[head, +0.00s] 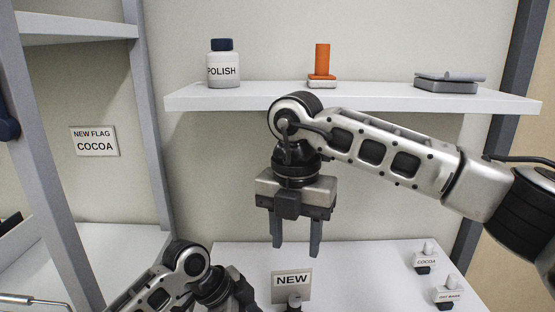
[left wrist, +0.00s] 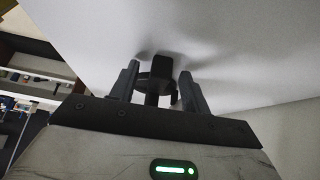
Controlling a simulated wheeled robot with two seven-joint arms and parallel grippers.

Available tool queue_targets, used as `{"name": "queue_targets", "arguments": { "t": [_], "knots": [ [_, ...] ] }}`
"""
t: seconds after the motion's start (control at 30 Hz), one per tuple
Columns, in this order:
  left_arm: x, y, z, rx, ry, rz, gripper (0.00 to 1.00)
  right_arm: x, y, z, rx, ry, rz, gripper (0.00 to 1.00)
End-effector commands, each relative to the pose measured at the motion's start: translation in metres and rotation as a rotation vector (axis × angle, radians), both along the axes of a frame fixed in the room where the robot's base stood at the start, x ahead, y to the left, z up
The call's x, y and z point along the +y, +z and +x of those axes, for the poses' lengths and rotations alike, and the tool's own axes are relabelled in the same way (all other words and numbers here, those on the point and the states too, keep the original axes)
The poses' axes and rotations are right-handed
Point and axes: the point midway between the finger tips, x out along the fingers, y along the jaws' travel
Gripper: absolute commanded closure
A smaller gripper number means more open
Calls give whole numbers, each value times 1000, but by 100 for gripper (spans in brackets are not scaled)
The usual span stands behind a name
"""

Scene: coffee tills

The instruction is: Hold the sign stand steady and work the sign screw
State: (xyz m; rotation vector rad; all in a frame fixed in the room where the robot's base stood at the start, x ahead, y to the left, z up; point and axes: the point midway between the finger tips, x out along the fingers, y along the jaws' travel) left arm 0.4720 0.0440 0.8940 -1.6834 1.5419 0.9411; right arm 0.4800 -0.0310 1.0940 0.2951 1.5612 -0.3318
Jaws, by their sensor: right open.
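The small sign reading NEW (head: 292,280) stands at the front of the white counter in the head view. Its round screw knob (head: 294,300) shows at the sign's lower edge, and its foot is cut off by the picture's bottom. My right gripper (head: 296,250) is open and empty, pointing down above the sign, apart from it. My left gripper (left wrist: 160,85) has its fingers apart in the left wrist view, with a dark post-like part (left wrist: 158,88) between them and gaps beside it. In the head view the left fingers are not clear.
Small labelled holders, one reading COCOA (head: 426,261), stand at the counter's right. A shelf (head: 270,98) above carries a POLISH bottle (head: 223,68), an orange-topped item (head: 322,60) and a grey item (head: 448,84).

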Motion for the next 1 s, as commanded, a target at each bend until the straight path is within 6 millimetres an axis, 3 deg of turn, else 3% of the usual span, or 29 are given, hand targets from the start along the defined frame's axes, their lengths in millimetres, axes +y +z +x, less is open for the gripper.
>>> {"name": "queue_targets", "arguments": {
  "t": [0.27,0.7,1.0],
  "knots": [
    [3,5,0,-2,1,0,53,0,0,0,0,0,0,54],
    [36,59,-3,-2,1,1,53,0,0,0,0,0,0,54],
    [39,64,-3,0,0,0,53,0,0,0,0,0,0,54]
  ]
}}
